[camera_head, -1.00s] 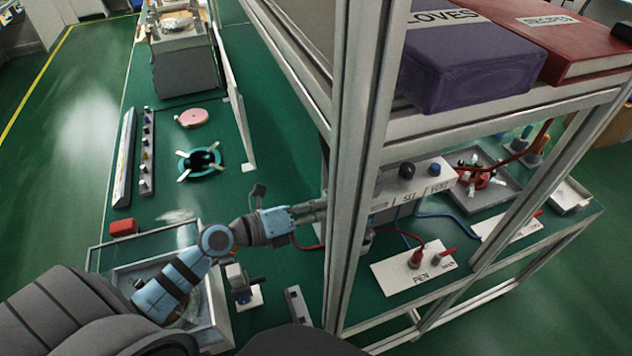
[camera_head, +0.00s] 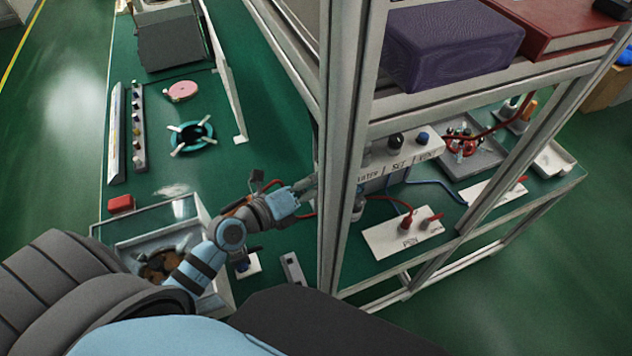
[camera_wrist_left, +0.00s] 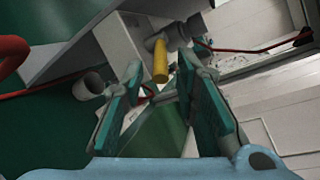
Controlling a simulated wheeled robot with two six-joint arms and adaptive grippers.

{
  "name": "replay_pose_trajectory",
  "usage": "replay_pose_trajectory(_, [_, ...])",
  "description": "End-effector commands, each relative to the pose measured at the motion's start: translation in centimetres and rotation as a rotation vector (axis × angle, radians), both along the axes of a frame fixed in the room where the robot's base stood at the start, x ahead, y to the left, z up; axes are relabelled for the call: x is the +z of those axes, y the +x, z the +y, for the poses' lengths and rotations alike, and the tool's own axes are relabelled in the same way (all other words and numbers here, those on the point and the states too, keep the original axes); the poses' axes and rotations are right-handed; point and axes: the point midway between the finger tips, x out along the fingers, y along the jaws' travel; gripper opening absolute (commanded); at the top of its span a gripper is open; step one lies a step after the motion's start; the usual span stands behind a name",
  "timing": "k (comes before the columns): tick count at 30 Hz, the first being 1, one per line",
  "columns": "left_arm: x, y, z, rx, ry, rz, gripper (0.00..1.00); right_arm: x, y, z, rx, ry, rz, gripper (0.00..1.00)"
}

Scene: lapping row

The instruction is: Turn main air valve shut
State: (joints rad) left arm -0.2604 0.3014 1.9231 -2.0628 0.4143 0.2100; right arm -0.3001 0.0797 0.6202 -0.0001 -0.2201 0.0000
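In the left wrist view a yellow lever (camera_wrist_left: 160,61) on a grey fitting (camera_wrist_left: 184,32) stands just beyond my left gripper (camera_wrist_left: 163,88). It looks like the main air valve's handle, though no label on it can be read. The gripper's two teal-padded fingers are apart, one on each side of the picture below the lever, with nothing seen held between them. In the head view my left gripper (camera_head: 306,188) reaches right to the shelf post, its tips partly hidden there. The yellow lever does not show in that view. My right gripper is not in view.
The upright post (camera_head: 345,150) stands close to the left gripper. A knob panel (camera_head: 396,152) and a white plate with red fittings (camera_head: 402,232) lie behind it, with red and blue hoses. A tray (camera_head: 190,205) sits under my left arm. A teal ring (camera_head: 192,138) lies farther back.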

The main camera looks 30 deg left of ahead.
Motion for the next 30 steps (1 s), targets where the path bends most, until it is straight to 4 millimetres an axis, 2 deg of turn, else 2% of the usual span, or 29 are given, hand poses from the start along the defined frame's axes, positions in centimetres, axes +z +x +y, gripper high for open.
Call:
replay_pose_trajectory(10, [0.1,-0.5,0.3,0.000,0.002,0.000,0.31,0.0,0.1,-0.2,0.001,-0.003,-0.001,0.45])
replay_pose_trajectory(14, [0.5,-2.9,1.2,-0.003,0.005,0.003,0.31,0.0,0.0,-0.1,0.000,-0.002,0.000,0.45])
replay_pose_trajectory(21, [1.9,-8.8,3.6,-0.006,0.005,0.008,0.31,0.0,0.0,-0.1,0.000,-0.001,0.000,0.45])
replay_pose_trajectory(25, [2.4,-10.4,4.4,0.000,0.004,0.005,0.31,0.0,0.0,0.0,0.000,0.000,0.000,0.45])
replay_pose_trajectory(30, [2.7,-10.8,4.5,0.001,0.000,0.002,0.31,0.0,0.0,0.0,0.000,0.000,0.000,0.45])
